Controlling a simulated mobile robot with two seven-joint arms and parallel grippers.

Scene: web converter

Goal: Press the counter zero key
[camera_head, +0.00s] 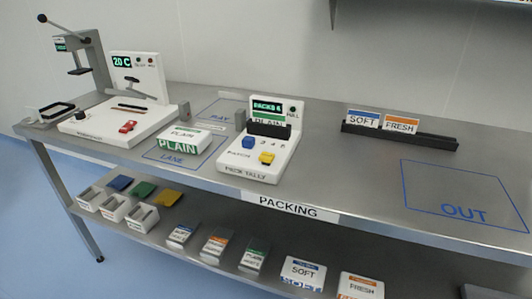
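The white pack tally counter (262,150) stands near the middle of the steel table. Its lit green display (267,106) reads PACKS and a digit too small to be sure of. On its sloped face are a blue key (249,142) and a yellow key (267,157); their small labels are not readable enough to tell which is the zero key. A dark holder (270,130) sits across it, with a green-and-white PLAIN card behind. Neither of my grippers is in view.
Left of the counter are a white PLAIN pack (184,139) on the LANE outline and a white machine (130,100) with a 20 C display. A dark rack (400,136) holds SOFT and FRESH cards. The OUT outline (462,190) is empty. A lower shelf holds packs and bins.

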